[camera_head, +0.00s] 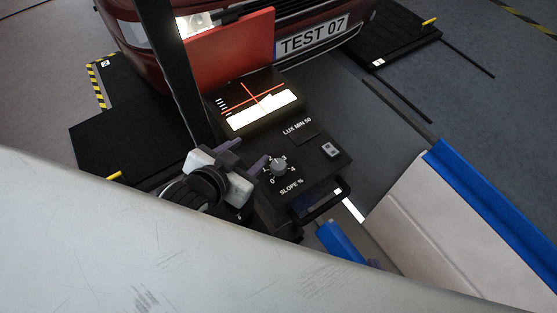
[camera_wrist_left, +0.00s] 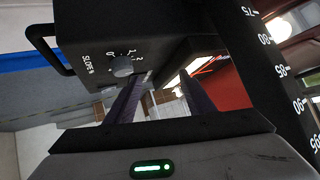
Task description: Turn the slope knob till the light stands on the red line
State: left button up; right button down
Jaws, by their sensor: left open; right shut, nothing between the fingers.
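The black tester box (camera_head: 315,165) carries a grey slope knob (camera_head: 279,167) with a numbered scale. The knob also shows in the left wrist view (camera_wrist_left: 122,66). On the box's screen, the white light patch (camera_head: 262,110) lies below the long red line (camera_head: 236,109), with a dark gap at the left. My left gripper (camera_head: 245,155) is open, just left of the knob, with its purple fingers (camera_wrist_left: 155,98) apart and nothing between them. The knob is outside the fingers.
A dark upright post (camera_head: 170,65), with numbers in the wrist view (camera_wrist_left: 283,72), stands left of the box. A red car (camera_head: 140,35) is behind. A black handle (camera_head: 320,205) juts from the box front. Blue-edged white panels (camera_head: 440,215) lie to the right.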

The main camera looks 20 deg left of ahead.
pick_arm(q)
jog(key=w+d+r+m+t+h, duration=0.4)
jog(key=w+d+r+m, duration=0.15)
jog(key=r, duration=0.65)
jog(key=w+d+r+m+t+h, duration=0.4)
jog(key=d+r, duration=0.3)
jog(key=r, duration=0.4)
jog(key=s+d+r+m+g+h, duration=0.3)
jog(key=s+d+m+g+h, duration=0.4)
jog(key=m, duration=0.4)
jog(key=s+d+r+m+g+h, duration=0.2)
jog(key=s+d+m+g+h, duration=0.3)
jog(key=d+m+g, duration=0.5)
jog(key=m+g+y, duration=0.2)
jog(key=m+y, duration=0.8)
jog(key=y, duration=1.1)
send_over(279, 164)
notch_tip(279, 164, down, 23)
jog(key=shift+n, duration=0.25)
notch_tip(279, 164, down, 9)
jog(key=shift+s+f, duration=0.1)
jog(key=shift+f, duration=0.05)
pick_arm(e)
jog(key=shift+w, duration=0.2)
